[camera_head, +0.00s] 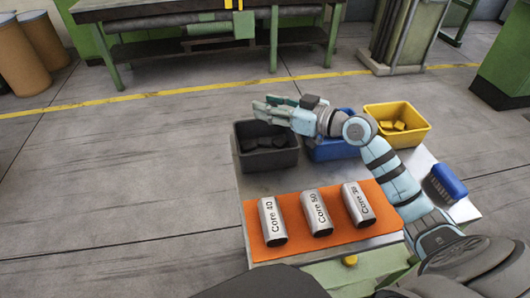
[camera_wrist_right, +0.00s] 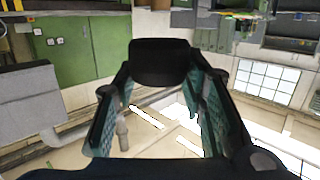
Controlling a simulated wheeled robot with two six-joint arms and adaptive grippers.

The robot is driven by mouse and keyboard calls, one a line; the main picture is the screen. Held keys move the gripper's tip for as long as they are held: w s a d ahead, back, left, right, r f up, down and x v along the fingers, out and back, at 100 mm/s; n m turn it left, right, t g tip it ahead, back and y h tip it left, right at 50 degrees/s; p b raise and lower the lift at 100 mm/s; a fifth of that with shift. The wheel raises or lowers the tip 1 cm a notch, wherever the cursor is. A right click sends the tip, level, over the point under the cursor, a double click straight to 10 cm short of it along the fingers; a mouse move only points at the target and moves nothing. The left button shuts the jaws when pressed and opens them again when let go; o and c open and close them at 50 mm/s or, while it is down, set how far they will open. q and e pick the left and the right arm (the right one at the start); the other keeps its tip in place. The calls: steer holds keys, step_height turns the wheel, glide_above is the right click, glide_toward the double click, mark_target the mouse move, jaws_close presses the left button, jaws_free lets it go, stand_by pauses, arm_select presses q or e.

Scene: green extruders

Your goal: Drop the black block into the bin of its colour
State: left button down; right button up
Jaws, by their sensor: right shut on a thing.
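The black block (camera_wrist_right: 160,62) is between the fingertips of my right gripper in the right wrist view, and the gripper is shut on it. In the head view my right gripper (camera_head: 278,108) reaches in from the right and is above the far side of the black bin (camera_head: 268,160). The block cannot be made out clearly in the head view. The black bin stands on the table and has several dark blocks inside. My left gripper is not in view.
A blue bin (camera_head: 334,151), partly covered by my right arm, and a yellow bin (camera_head: 412,138) with yellow blocks stand right of the black bin. An orange mat (camera_head: 291,239) carries three labelled metal cylinders. A blue object (camera_head: 448,184) lies at the right table edge.

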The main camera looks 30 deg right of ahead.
steer(key=o, duration=1.2)
steer(key=shift+r, duration=0.15)
steer(key=v, duration=0.7)
steer(key=shift+s+d, duration=0.1)
steer(key=shift+s, duration=0.2)
